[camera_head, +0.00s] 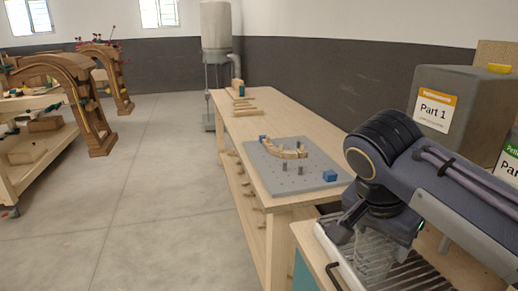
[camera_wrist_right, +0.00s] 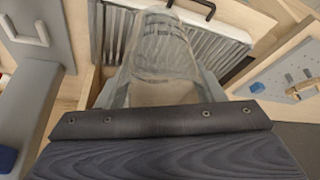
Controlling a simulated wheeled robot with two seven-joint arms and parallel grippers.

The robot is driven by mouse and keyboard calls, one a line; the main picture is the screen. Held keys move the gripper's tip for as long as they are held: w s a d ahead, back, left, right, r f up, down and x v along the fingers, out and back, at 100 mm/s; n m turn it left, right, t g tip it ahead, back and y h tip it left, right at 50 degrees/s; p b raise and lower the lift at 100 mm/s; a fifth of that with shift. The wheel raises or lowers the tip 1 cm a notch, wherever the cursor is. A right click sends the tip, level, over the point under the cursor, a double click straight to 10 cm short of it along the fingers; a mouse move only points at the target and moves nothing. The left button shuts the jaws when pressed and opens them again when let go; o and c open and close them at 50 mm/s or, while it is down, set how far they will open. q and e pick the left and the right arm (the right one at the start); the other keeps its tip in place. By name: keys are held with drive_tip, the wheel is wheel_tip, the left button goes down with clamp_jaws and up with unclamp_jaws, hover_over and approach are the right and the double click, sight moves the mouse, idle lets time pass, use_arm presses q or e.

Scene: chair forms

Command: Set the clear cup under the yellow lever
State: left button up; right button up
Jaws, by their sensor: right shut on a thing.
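My right gripper (camera_head: 372,240) points down at the lower right of the head view and is shut on a clear cup (camera_head: 374,262). The cup is see-through and hangs between the fingers, over or on a slatted metal tray (camera_head: 440,278); I cannot tell whether it touches. In the right wrist view the cup (camera_wrist_right: 160,48) fills the middle between the two fingers, with the slatted tray (camera_wrist_right: 116,35) behind it. My left gripper is not in view.
Grey boxes with labels, one reading Part 1 (camera_head: 434,107), stand at the right behind my arm. A long wooden bench (camera_head: 228,128) carries a grey peg board (camera_head: 290,186) with a curved wooden piece and blue blocks. Open floor lies left.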

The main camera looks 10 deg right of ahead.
drive_tip(key=w+a+f+n+t+y+p, duration=0.1)
drive_tip(key=w+a+f+n, duration=0.2)
drive_tip(key=w+f, duration=0.6)
drive_tip(key=w+a+f+n+t+y+p, duration=0.1)
drive_tip(key=w+a+f+n, duration=0.3)
drive_tip(key=f, duration=0.7)
drive_tip(key=w+n+p, duration=0.1)
drive_tip(key=w+n, duration=0.1)
drive_tip(key=w, duration=0.2)
drive_tip(key=shift+w+a+y, duration=0.15)
drive_tip(key=shift+w+y, duration=0.15)
drive_tip(key=shift+w, duration=0.1)
